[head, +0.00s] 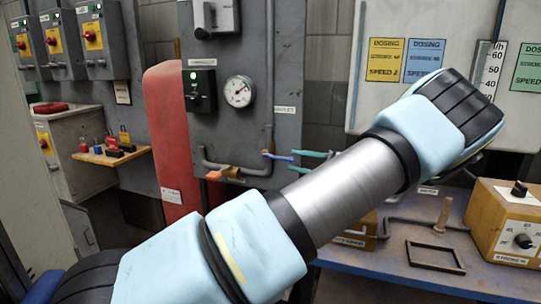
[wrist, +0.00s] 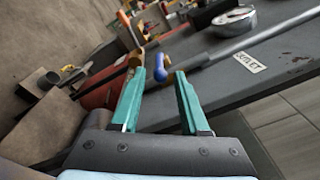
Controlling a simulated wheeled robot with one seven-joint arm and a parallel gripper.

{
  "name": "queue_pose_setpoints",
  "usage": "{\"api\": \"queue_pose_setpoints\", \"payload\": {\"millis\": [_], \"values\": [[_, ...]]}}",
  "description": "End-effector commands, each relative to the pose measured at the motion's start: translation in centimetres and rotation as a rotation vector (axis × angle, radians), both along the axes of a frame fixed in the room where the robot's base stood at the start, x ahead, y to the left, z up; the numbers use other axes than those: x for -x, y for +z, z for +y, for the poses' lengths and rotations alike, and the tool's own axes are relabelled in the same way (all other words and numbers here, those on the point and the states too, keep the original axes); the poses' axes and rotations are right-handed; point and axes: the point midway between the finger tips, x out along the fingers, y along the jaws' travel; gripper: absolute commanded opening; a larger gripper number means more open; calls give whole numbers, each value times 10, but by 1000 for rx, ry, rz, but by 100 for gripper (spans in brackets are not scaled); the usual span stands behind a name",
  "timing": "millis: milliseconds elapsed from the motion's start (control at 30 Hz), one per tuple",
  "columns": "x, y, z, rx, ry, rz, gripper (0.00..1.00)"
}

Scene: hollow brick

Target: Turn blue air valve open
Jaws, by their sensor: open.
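The blue air valve handle (head: 277,156) sticks out to the right from the pipe at the bottom of the grey panel. The fingers (wrist: 159,74) are apart, and I see no clear contact with the handle. My arm crosses the middle of the head view and hides part of the bench.
An orange lever (head: 214,174) sits left of the blue handle on the same pipework. A gauge (head: 238,91) and a black switch box (head: 199,90) are above on the panel. A red cylinder (head: 166,120) stands left. A bench (head: 395,262) with boxes lies right.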

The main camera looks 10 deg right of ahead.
Motion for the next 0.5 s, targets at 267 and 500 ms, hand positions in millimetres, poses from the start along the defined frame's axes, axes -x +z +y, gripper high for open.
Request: {"api": "queue_pose_setpoints", "payload": {"millis": [267,500], "values": [[-30,4,45,-2,3,1,45],[-44,2,66,-1,2,0,45]]}}
